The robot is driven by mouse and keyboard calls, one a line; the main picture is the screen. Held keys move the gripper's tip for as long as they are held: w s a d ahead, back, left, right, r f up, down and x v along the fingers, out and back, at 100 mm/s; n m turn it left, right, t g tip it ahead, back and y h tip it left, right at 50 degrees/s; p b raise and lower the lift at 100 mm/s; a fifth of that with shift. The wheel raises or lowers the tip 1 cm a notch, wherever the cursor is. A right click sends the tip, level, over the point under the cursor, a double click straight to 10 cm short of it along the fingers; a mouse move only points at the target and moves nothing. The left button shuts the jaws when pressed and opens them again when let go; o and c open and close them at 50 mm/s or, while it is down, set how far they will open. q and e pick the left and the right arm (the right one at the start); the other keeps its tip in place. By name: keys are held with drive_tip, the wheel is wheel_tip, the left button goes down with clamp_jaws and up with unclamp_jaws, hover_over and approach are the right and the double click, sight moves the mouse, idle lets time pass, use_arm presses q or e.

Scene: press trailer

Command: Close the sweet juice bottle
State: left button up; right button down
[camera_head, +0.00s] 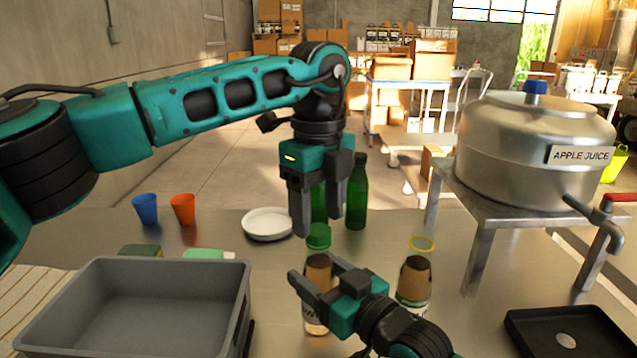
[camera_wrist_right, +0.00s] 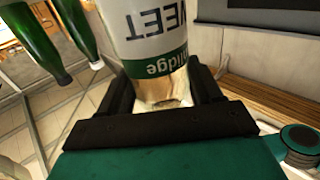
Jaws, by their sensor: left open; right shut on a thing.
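The sweet juice bottle (camera_head: 317,268) stands upright at the front middle of the table in the head view. A green cap (camera_head: 318,237) is at its top; I cannot tell how tightly it sits. My right gripper (camera_head: 320,276) is shut around the bottle's body. In the right wrist view the bottle (camera_wrist_right: 150,35) is between the fingers (camera_wrist_right: 163,92), its white and green label partly readable as "WEET". My left gripper (camera_head: 317,222) points down, open, just above the cap, with its fingers to either side. Whether they touch the cap is unclear.
A second bottle (camera_head: 413,282) with a yellow ring at its top stands right of my right gripper. Green bottles (camera_head: 356,200) and a white plate (camera_head: 268,224) are behind. A grey bin (camera_head: 140,262) is front left, a black tray (camera_head: 525,320) front right, and the apple juice tank (camera_head: 500,150) right.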

use_arm(q)
drive_tip(key=shift+f, duration=1.1)
